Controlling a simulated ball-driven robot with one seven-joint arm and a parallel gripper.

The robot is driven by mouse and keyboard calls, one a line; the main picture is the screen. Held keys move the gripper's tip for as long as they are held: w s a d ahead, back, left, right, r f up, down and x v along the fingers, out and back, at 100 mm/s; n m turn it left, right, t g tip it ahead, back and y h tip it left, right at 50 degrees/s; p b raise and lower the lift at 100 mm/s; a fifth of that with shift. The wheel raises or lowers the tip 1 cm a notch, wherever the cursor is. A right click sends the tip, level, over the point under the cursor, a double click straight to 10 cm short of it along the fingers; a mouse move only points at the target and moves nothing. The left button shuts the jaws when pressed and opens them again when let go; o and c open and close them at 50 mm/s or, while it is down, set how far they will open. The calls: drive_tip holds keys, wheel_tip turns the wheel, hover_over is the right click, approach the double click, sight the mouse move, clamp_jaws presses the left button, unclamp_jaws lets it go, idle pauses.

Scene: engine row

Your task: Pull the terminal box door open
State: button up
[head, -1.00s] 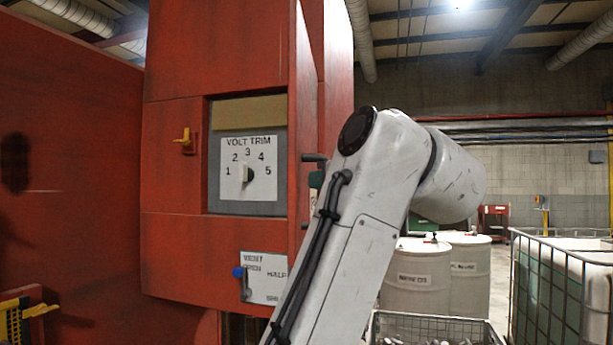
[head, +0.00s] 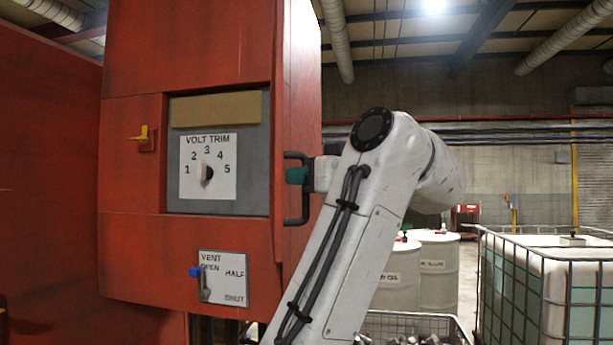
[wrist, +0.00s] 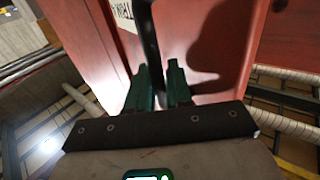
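The red terminal box (head: 190,60) fills the left-middle of the head view. A red door panel (head: 300,90) is at its right side, seen at a steep angle; how far it stands open I cannot tell. A black bar handle (head: 298,221) sticks out from this panel. My gripper (head: 297,175) has teal fingertips at the handle's upper half. In the wrist view the black handle (wrist: 148,40) runs between the two fingers (wrist: 158,88), which sit close on either side of it. The fingers hide part of the bar.
A VOLT TRIM dial (head: 207,172) sits in a recess, with a yellow latch (head: 143,138) to its left. A vent lever (head: 204,285) is below. White drums (head: 437,265), a wire basket (head: 415,325) and a caged tank (head: 550,285) stand at right.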

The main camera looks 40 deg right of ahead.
drive_tip(key=shift+o, duration=1.3)
drive_tip(key=shift+w+f, duration=0.15)
drive_tip(key=shift+f, duration=0.05)
drive_tip(key=s+p, duration=0.3)
drive_tip(key=s, duration=0.8)
drive_tip(key=shift+d, duration=0.35)
